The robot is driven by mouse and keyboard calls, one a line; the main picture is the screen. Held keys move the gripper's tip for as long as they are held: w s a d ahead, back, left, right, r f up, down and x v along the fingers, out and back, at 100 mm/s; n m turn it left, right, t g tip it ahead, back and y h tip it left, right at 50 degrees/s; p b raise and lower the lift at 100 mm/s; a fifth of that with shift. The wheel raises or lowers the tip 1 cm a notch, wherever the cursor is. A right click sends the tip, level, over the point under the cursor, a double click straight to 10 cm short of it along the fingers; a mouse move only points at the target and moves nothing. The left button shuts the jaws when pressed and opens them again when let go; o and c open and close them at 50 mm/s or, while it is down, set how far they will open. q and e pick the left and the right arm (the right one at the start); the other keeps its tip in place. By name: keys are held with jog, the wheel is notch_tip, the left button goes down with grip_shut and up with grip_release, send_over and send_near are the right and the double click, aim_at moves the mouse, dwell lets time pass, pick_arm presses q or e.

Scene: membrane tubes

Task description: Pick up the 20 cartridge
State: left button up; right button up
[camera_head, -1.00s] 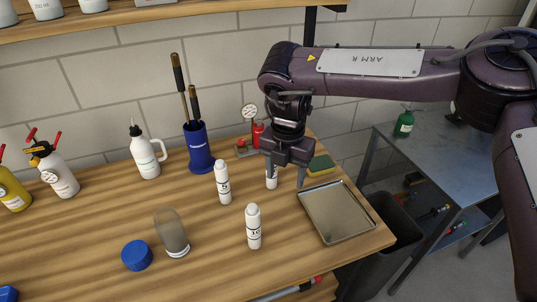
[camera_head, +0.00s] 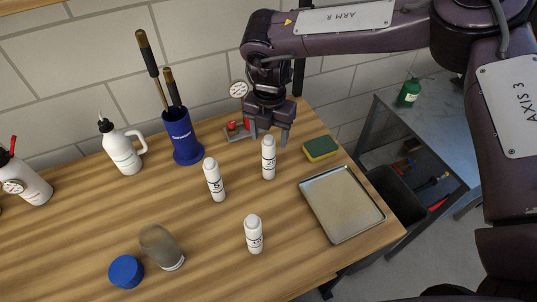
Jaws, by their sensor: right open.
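The 20 cartridge (camera_head: 268,158) is a white capped tube standing upright on the wooden table, with a partly readable label starting with "2". My right gripper (camera_head: 268,138) is open and points down, above and just behind this cartridge's top, with nothing between its fingers that I can make out. Another white cartridge marked 5 (camera_head: 214,180) stands to the left. A third white cartridge (camera_head: 253,235) stands nearer the front, its label hard to read. My left gripper is not in view.
A metal tray (camera_head: 378,222) lies at the table's right edge, with a yellow-green sponge (camera_head: 320,149) behind it. A blue holder (camera_head: 184,137) with brown-handled tools and a white bottle (camera_head: 122,152) stand at left.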

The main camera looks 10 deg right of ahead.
aim_at(269, 158)
notch_tip(269, 158, down, 4)
jog(key=shift+a+r+p, duration=0.1)
jog(key=shift+r+p, duration=0.05)
jog(key=shift+p, duration=0.25)
grip_shut()
jog(key=shift+r, duration=0.1)
